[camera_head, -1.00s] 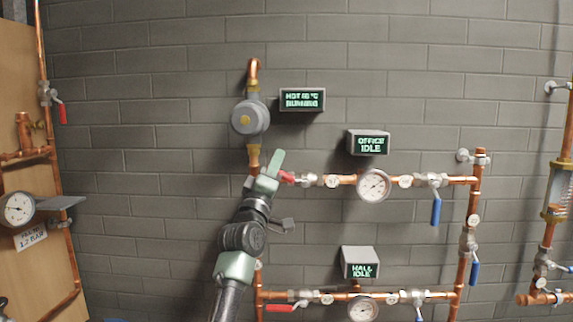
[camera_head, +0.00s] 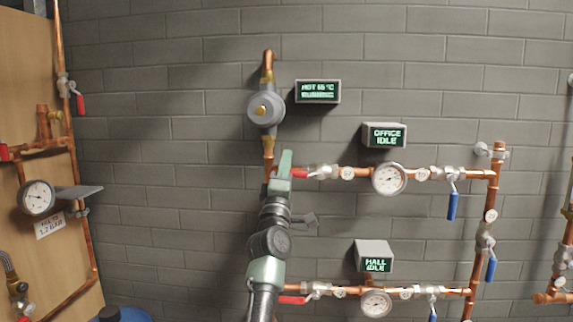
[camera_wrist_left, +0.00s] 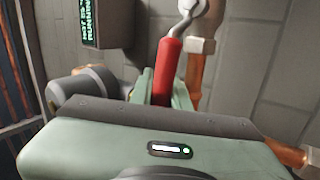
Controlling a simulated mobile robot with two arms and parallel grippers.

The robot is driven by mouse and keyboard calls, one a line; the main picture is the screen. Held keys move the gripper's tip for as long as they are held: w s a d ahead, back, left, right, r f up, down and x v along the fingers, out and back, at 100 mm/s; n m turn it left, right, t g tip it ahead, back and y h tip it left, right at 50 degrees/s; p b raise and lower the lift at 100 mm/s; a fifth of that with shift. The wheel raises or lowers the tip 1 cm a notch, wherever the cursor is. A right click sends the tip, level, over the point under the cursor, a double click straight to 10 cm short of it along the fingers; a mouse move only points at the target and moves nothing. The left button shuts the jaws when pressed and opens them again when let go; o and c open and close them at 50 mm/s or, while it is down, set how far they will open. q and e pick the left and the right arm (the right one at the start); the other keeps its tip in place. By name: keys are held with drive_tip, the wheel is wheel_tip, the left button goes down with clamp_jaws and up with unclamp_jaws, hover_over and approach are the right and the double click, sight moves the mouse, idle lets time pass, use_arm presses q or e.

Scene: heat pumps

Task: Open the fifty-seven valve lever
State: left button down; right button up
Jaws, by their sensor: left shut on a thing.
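A red valve lever (camera_head: 299,172) sits at the left end of the office pipe row and points left, roughly in line with the pipe. Its valve body (camera_head: 322,172) is just to its right. My left gripper (camera_head: 284,171) is shut on this lever's handle, and its fingers hide the handle's left end. In the left wrist view the red handle (camera_wrist_left: 167,72) stands between the fingers, with its bent metal stem above. Round white tags (camera_head: 348,173) hang by the valves, but their numbers are too small to read. My right gripper is not in view.
The office display (camera_head: 384,136) reads idle, above a gauge (camera_head: 389,179) and a blue lever (camera_head: 452,206). The hall row below has another red lever (camera_head: 292,300) close to my left arm. A grey pump (camera_head: 265,108) is above the gripper. A wooden panel (camera_head: 25,95) stands left.

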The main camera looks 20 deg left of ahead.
use_arm(q)
drive_tip(key=shift+w+f+h, duration=0.1)
drive_tip(key=shift+f+h, duration=0.1)
drive_tip(key=shift+h, duration=0.1)
drive_tip(key=c, duration=1.3)
unclamp_jaws()
drive_tip(key=shift+c, duration=0.2)
drive_tip(key=shift+r, duration=0.1)
drive_tip(key=shift+r, duration=0.1)
